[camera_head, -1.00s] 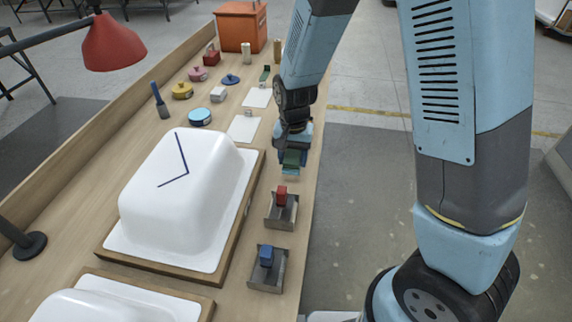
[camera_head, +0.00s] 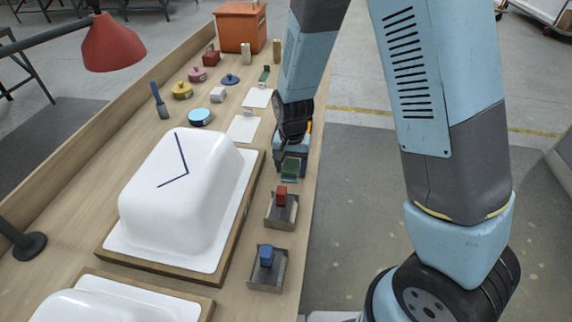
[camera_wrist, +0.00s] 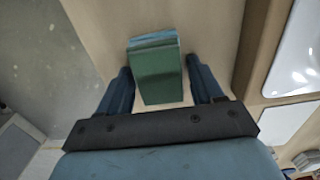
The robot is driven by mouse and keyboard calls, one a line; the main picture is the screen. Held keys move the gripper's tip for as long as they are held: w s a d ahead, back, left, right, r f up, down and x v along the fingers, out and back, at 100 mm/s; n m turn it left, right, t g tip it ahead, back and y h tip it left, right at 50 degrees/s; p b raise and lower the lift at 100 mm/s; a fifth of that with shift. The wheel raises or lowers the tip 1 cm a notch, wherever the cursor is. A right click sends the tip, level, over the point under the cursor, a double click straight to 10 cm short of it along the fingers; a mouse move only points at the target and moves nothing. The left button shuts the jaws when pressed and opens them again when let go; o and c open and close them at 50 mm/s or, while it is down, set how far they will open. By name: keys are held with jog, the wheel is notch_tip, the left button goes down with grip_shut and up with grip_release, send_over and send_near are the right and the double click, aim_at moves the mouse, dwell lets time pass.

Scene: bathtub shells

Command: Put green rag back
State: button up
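A green folded block that looks like the rag (camera_head: 291,167) is at the bench's right side, just beyond the tray with the red block. It has a paler blue-green edge. In the wrist view the green rag (camera_wrist: 157,72) lies between my two fingers, over bare wood. My gripper (camera_wrist: 160,75) is open around it, with a narrow gap showing on each side. In the head view my gripper (camera_head: 290,158) points down at the rag, and my wrist hides its far side. I cannot tell whether the rag rests fully on the bench.
Metal trays with a red block (camera_head: 281,196) and a blue block (camera_head: 266,256) stand nearer. A white tub shell (camera_head: 178,190) on a wooden frame is to the left. White sheets (camera_head: 243,128), small pots and an orange box (camera_head: 240,28) are farther back. The bench edge is close on the right.

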aim_at(292, 164)
jog(key=shift+o, duration=1.1)
notch_tip(292, 164, up, 12)
jog(key=shift+d+r, duration=0.1)
jog(key=shift+r, duration=0.1)
jog(key=s+d+r+t+y, duration=0.1)
jog(key=s+d+r+t, duration=0.15)
jog(key=d+r, duration=1.15)
jog(key=s+d+r+t, duration=0.1)
jog(key=s+d+r, duration=0.3)
jog(key=s+d, duration=0.1)
jog(key=s+d+r+n+t+h, duration=0.1)
jog(key=s+d+r, duration=0.3)
jog(key=s, duration=0.4)
jog(key=shift+d+n+t, duration=0.3)
jog(key=shift+d+t, duration=0.25)
jog(key=shift+d, duration=0.1)
